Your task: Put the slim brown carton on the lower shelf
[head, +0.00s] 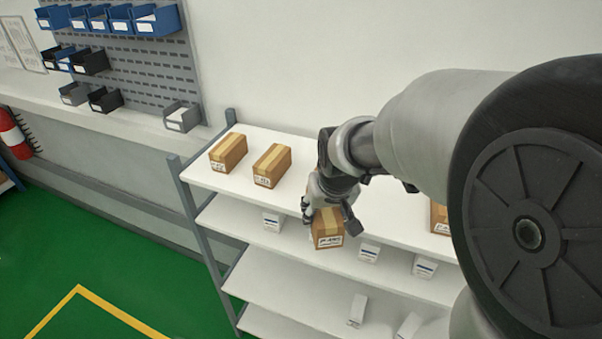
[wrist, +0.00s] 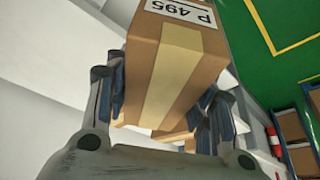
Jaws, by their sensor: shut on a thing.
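My gripper (head: 327,207) is shut on a slim brown carton (head: 328,233) with tape along its top and a white label on its end. It holds the carton at the front edge of the top shelf; whether the carton touches the shelf cannot be told. In the wrist view the carton (wrist: 172,70) lies between the two fingers (wrist: 165,110), its label reading "P 495". The lower shelf (head: 290,285) is a white board beneath, with bare room at its left. Small white boxes (head: 357,310) show lower right.
Two brown cartons (head: 228,151) (head: 271,165) stand left on the top shelf (head: 290,140). Another carton (head: 439,218) is right, partly hidden by my arm. White boxes (head: 272,221) stand on the shelf below. A grey post (head: 200,225) bounds the rack's left end.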

